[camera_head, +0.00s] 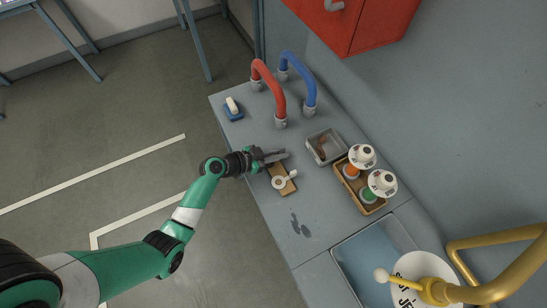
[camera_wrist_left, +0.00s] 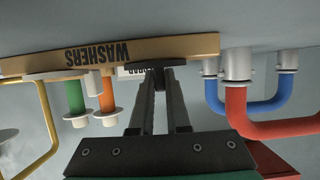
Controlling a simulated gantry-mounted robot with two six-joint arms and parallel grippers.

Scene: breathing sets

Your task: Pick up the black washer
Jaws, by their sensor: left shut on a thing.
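My left gripper (camera_head: 274,157) is over the far end of a small wooden board (camera_head: 289,188) on the grey counter. In the left wrist view, the board's edge reads "WASHERS" (camera_wrist_left: 97,53). My left gripper (camera_wrist_left: 160,72) is shut there on a thin dark piece, the black washer (camera_wrist_left: 158,66), seen nearly edge-on close against the board. I cannot tell whether it still touches the board. In the head view the gripper hides the washer. A white ring-shaped washer with a tab (camera_head: 279,183) lies on the board's nearer part. My right gripper is not in view.
Red (camera_head: 267,75) and blue (camera_head: 300,70) pipes rise behind the board. A grey bin (camera_head: 322,158) and a wooden tray (camera_head: 373,209) with white-capped orange and green parts stand to the right. A sink (camera_head: 348,262) and yellow pipe (camera_head: 510,283) are at lower right.

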